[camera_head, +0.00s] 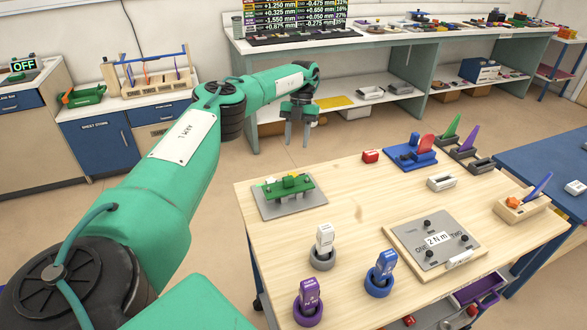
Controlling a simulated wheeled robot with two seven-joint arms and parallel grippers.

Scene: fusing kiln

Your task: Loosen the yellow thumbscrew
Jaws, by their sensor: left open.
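A green fixture (288,184) sits on a grey plate (274,212) at the far left corner of the wooden table. My right gripper is not in view.
On the wooden table (360,200) stand a white tool (324,238), a blue tool (384,267) and a purple tool (309,296) in round holders, and a grey torque panel (434,241). A red block (370,156) and blue stand (410,157) are at the back. The table's middle is clear.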

